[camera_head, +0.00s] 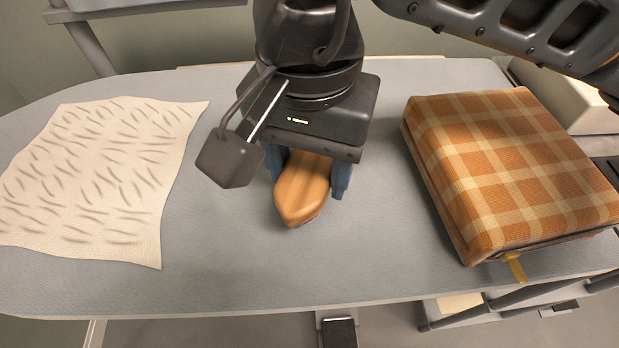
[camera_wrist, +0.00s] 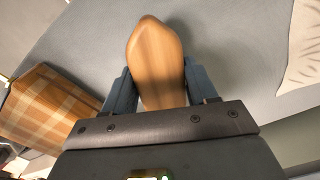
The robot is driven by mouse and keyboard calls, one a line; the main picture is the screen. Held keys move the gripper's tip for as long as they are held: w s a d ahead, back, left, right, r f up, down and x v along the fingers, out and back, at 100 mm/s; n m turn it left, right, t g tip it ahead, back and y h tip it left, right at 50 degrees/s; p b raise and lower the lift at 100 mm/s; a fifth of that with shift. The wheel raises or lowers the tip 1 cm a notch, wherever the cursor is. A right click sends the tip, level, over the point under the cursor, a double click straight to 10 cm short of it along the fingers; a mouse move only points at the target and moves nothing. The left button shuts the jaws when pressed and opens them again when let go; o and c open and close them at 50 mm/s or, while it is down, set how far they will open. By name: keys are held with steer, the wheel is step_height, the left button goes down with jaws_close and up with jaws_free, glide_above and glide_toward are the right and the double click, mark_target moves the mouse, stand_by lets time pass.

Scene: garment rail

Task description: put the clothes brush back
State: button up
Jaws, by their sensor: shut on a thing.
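The clothes brush (camera_head: 302,190) is a wooden, orange-brown piece with a rounded, tapering end. My gripper (camera_head: 310,190) is shut on it, with one blue-grey finger on each side, over the middle of the grey ironing board (camera_head: 350,270). In the wrist view the brush (camera_wrist: 155,60) points away between the two fingers of my gripper (camera_wrist: 155,85). Its rear part is hidden under the gripper body. I cannot tell whether its underside touches the board.
A cream cloth with dark strokes (camera_head: 95,175) lies flat on the left. An orange plaid padded block (camera_head: 510,165) lies on the right, with a yellow tab (camera_head: 514,266) at its front. The board between them is clear in front of my gripper.

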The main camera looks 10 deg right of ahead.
mark_target(310, 189)
steer(key=shift+f, duration=1.95)
steer(key=shift+f, duration=0.2)
steer(key=o, duration=1)
steer(key=shift+r, duration=0.1)
steer(key=shift+r, duration=0.1)
step_height(310, 189, up, 12)
steer(key=shift+r, duration=0.1)
